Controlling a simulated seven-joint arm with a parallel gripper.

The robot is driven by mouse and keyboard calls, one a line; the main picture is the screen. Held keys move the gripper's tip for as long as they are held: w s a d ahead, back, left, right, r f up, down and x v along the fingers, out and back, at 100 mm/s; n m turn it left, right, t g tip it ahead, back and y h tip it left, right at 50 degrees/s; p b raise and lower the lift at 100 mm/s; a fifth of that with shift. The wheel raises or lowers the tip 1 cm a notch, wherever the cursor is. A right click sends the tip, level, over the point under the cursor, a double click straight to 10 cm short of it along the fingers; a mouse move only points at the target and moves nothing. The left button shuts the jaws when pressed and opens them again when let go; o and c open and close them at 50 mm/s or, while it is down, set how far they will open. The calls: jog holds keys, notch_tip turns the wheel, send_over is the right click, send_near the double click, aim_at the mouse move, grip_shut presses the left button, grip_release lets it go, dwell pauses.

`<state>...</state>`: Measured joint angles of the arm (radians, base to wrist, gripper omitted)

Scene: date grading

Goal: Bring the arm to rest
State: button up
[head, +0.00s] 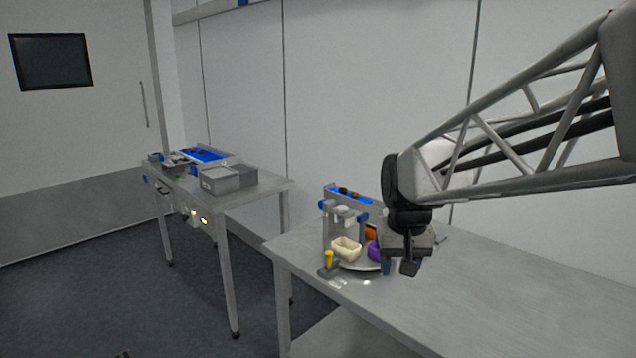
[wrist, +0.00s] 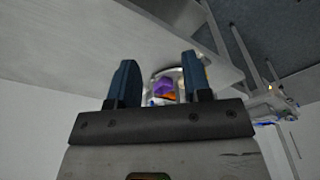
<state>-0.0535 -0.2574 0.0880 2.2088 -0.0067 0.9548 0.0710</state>
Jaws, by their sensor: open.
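My gripper (head: 399,267) hangs at the end of my arm over the near table, pointing down, beside the right side of a round plate. In the wrist view my gripper (wrist: 158,85) has its two blue fingers spread apart with nothing held between them. Beyond the fingers, a purple item (wrist: 164,86) and an orange item (wrist: 169,96) show small on the round plate. My arm reaches in from the right edge of the head view and hides part of the table's back.
The near table (head: 500,290) carries a cream bowl (head: 346,249), a purple bowl (head: 374,251), a yellow-handled tool (head: 329,261) and a blue-topped conveyor (head: 352,194). Its right part is bare. A second table (head: 250,189) at the left holds grey boxes (head: 220,180) and a blue belt (head: 204,155).

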jog(key=s+d+f, duration=0.1)
jog(key=s+f, duration=0.1)
jog(key=s, duration=0.8)
jog(key=s+d+f+t, duration=0.1)
jog(key=s+d+f, duration=0.1)
jog(key=s, duration=0.9)
jog(key=shift+s, duration=0.2)
dwell(1.2)
